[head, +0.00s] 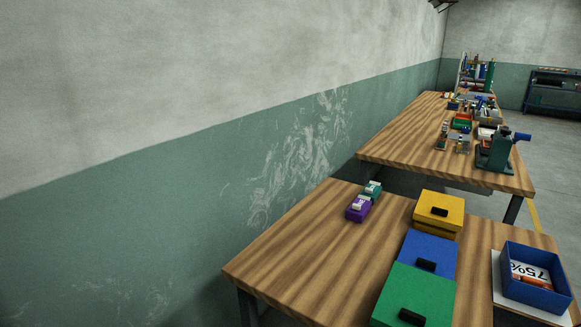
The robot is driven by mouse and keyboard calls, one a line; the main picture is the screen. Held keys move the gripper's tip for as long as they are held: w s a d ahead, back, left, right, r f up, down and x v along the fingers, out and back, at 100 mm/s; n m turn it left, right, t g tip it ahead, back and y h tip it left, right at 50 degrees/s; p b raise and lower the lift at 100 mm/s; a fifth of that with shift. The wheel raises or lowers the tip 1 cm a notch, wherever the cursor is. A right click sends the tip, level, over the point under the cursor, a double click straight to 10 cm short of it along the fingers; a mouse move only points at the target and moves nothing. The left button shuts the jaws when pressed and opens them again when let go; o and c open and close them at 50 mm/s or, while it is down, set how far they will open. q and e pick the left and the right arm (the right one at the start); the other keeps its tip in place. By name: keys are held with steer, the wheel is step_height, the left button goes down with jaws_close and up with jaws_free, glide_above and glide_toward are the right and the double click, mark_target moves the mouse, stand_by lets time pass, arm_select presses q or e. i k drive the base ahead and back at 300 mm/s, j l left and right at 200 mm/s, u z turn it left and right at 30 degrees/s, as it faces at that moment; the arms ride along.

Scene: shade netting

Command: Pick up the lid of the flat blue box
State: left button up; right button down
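A flat blue box (427,254) lies on the near wooden table, between a yellow box (439,213) and a green box (414,297). The lid's seam cannot be made out from here. An open blue bin (541,288) with items inside stands to the right on the same table. Neither of my grippers is in view.
The near table (320,253) has bare wood left of the boxes. A purple block (358,209) and a teal block (373,190) sit near its back. A white board (504,299) lies under the bin. A second table (400,146) behind holds tools. A wall runs along the left.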

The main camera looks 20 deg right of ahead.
mark_target(427, 252)
steer(key=i+j+z, duration=0.1)
steer(key=z, duration=0.35)
steer(key=j+z, duration=0.2)
steer(key=z, duration=0.25)
steer(key=i+j+z, duration=0.1)
steer(key=z, duration=0.35)
steer(key=j+z, duration=0.3)
steer(key=z, duration=0.15)
steer(key=j+z, duration=0.15)
steer(key=z, duration=0.3)
steer(key=k+j+z, duration=0.1)
steer(key=z, duration=0.35)
steer(key=j, duration=0.1)
